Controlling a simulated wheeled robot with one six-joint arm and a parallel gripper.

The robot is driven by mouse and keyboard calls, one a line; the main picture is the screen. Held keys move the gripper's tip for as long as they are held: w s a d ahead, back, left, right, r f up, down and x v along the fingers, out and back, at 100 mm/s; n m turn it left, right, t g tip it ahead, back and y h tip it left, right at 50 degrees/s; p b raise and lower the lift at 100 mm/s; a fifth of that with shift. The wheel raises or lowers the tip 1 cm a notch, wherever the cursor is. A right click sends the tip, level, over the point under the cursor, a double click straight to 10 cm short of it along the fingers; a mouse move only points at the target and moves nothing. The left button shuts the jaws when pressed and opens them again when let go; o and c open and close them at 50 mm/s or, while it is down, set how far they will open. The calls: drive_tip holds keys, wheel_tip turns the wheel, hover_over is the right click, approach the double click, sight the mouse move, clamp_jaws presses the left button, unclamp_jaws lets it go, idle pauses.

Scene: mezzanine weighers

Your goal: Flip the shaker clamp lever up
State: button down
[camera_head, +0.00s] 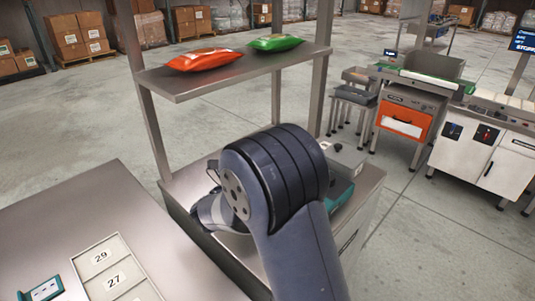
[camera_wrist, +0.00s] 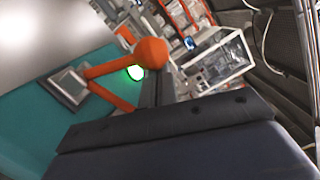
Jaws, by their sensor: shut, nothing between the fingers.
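The clamp lever (camera_wrist: 112,70) is orange with a round knob (camera_wrist: 151,53), in the wrist view. The view is tilted, so I cannot tell the lever's exact angle. My gripper (camera_wrist: 158,85) is shut and empty, its fingertips close beside the knob; I cannot tell whether they touch. In the head view part of the teal shaker (camera_head: 340,193) shows behind my arm, which hides the lever and my gripper.
A green light (camera_wrist: 135,72) glows beside the knob. A steel shelf (camera_head: 185,95) above the bench holds a red bag (camera_head: 204,60) and a green bag (camera_head: 276,43). A steel table (camera_head: 75,210) with numbered panels stands at left. Open floor lies at right.

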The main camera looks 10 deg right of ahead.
drive_tip(key=w+r+n+p, duration=0.1)
drive_tip(key=p, duration=0.2)
drive_tip(key=a+r+n+p, duration=0.1)
drive_tip(key=n+p, duration=0.1)
drive_tip(key=p, duration=0.2)
drive_tip(key=shift+w+a, duration=0.1)
drive_tip(key=shift+w, duration=0.25)
drive_tip(key=n+p, duration=0.1)
drive_tip(key=w+p, duration=0.1)
drive_tip(key=p, duration=0.1)
drive_tip(key=shift+w+a+r+n+y, duration=0.1)
drive_tip(key=shift+a+n+y, duration=0.2)
drive_tip(key=shift+a+n, duration=0.1)
drive_tip(key=shift+w+a+f+p, duration=0.2)
drive_tip(key=shift+w+a+p, duration=0.5)
drive_tip(key=shift+w, duration=0.25)
drive_tip(key=shift+w+a+f+p, duration=0.15)
drive_tip(key=shift+w+a+p, duration=0.4)
drive_tip(key=shift+w+p, duration=0.3)
drive_tip(key=shift+w, duration=0.1)
drive_tip(key=shift+a, duration=0.15)
drive_tip(key=b+v, duration=0.2)
drive_tip(key=v, duration=0.8)
drive_tip(key=shift+s+a+b, duration=0.2)
drive_tip(key=shift+s+b, duration=0.1)
drive_tip(key=shift+b, duration=0.05)
drive_tip(key=shift+r, duration=0.15)
